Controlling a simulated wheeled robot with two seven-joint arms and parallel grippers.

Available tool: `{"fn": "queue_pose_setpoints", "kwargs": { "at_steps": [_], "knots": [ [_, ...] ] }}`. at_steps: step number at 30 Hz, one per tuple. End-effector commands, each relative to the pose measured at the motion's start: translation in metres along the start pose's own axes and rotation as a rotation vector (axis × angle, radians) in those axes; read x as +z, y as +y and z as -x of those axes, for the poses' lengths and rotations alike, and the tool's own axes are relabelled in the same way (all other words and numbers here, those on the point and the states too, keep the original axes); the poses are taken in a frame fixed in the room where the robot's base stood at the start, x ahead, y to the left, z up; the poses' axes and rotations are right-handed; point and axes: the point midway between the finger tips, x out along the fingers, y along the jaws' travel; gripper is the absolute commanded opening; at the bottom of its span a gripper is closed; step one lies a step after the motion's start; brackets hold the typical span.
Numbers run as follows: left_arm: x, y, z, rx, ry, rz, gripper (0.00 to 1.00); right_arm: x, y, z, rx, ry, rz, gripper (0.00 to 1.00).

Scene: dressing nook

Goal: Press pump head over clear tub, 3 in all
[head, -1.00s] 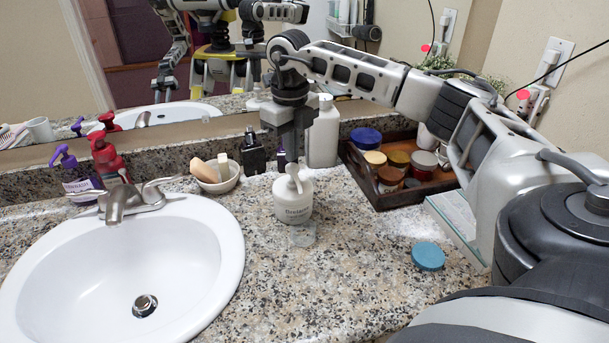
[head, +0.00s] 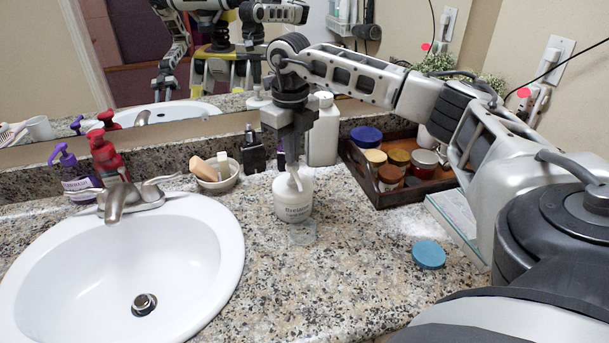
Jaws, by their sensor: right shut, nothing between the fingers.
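The small clear tub (head: 302,233) sits on the counter just in front of the bottle, below the spout. My right gripper (head: 291,163) points down, shut and empty, with its fingertips at the top of the pump head. They seem to touch it and hide part of it. My left gripper is not directly in view.
The white sink (head: 215,285) is at left. A bowl (head: 219,183), a dark bottle (head: 253,152) and a white bottle (head: 324,135) stand behind. A wooden tray (head: 382,200) of jars is at right, and a blue lid (head: 429,254) lies in front. The front counter is mostly clear.

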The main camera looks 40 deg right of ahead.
Motion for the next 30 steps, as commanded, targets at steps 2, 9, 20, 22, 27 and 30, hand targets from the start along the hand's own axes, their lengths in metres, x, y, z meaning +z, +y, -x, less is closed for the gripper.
{"fn": "queue_pose_setpoints", "kwargs": {
  "at_steps": [2, 9, 20, 22, 27, 30],
  "knots": [
    [0.001, 0.0, -0.001, 0.0, 0.001, -0.001, 0.36, 0.0, 0.0, -0.004, 0.0, 0.0, 0.0, 0.0],
    [0.004, -0.001, -0.004, 0.0, 0.002, -0.001, 0.36, 0.0, 0.0, -0.013, 0.0, 0.001, 0.001, 0.0],
    [0.007, -0.001, -0.006, 0.0, 0.003, -0.001, 0.36, 0.0, 0.001, -0.022, 0.001, 0.002, 0.001, 0.0],
    [0.007, -0.001, -0.006, 0.0, 0.003, -0.001, 0.36, 0.0, 0.001, -0.022, 0.001, 0.002, 0.001, 0.0],
    [0.006, -0.001, -0.004, 0.0, 0.003, -0.001, 0.36, 0.0, 0.001, -0.02, 0.001, 0.003, 0.001, 0.0],
    [0.002, -0.001, -0.002, 0.0, 0.003, -0.001, 0.36, 0.0, 0.001, -0.015, 0.001, 0.003, 0.002, 0.0]
  ]
}}
